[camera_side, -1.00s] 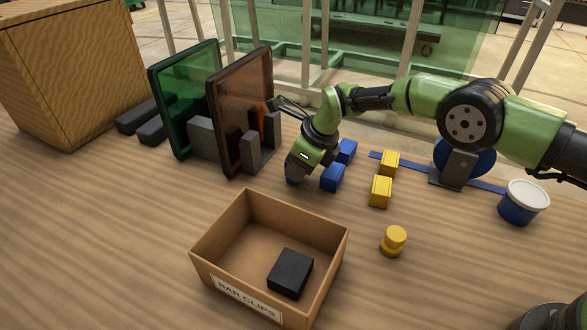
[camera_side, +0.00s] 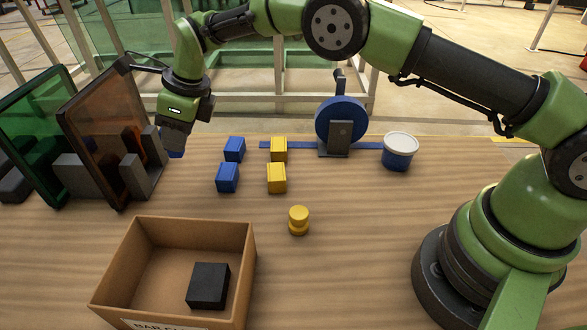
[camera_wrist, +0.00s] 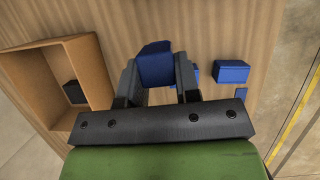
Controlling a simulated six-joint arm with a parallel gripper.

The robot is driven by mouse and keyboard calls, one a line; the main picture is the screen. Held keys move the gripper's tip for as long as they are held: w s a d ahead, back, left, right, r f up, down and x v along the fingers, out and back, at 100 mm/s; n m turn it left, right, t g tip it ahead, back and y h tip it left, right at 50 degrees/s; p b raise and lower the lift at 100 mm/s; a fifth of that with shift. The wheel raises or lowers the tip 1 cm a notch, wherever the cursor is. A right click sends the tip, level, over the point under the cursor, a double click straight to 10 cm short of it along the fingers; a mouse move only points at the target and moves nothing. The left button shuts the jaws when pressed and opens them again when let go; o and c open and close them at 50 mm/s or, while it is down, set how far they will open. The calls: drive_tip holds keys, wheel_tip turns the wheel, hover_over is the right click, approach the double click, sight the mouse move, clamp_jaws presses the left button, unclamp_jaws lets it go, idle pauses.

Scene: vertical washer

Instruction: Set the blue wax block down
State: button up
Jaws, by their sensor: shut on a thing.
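My gripper (camera_side: 174,146) points down and is shut on a blue block (camera_side: 176,154). It holds the block above the table, left of the other blue blocks. In the wrist view the held block (camera_wrist: 156,62) sits between the two fingers (camera_wrist: 156,80). Two more blue blocks stand on the table, one farther back (camera_side: 234,149) and one nearer (camera_side: 228,177). In the wrist view one of these (camera_wrist: 232,72) is clear, and the other is partly hidden behind a finger. The held block's underside is not clearly visible.
Two yellow blocks (camera_side: 277,177) and a yellow knob-shaped piece (camera_side: 298,220) stand to the right. An open cardboard box (camera_side: 245,262) holds a black block (camera_side: 208,286). Tinted panels (camera_side: 105,130) with grey brackets stand close at left. A blue reel (camera_side: 341,121) and lidded tub (camera_side: 400,150) are behind.

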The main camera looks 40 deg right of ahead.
drive_tip(key=s+d+n+g+h, duration=0.1)
drive_tip(key=s+d+n+g, duration=0.3)
drive_tip(key=s+d+n, duration=0.5)
drive_tip(key=s+d+n+g, duration=0.3)
drive_tip(key=s+d+n, duration=0.3)
drive_tip(key=d+n, duration=0.7)
wheel_tip(320, 180, down, 10)
drive_tip(key=shift+w+r, duration=0.1)
drive_tip(key=shift+r, duration=0.05)
drive_tip(key=o, duration=0.9)
drive_tip(key=shift+h, duration=0.3)
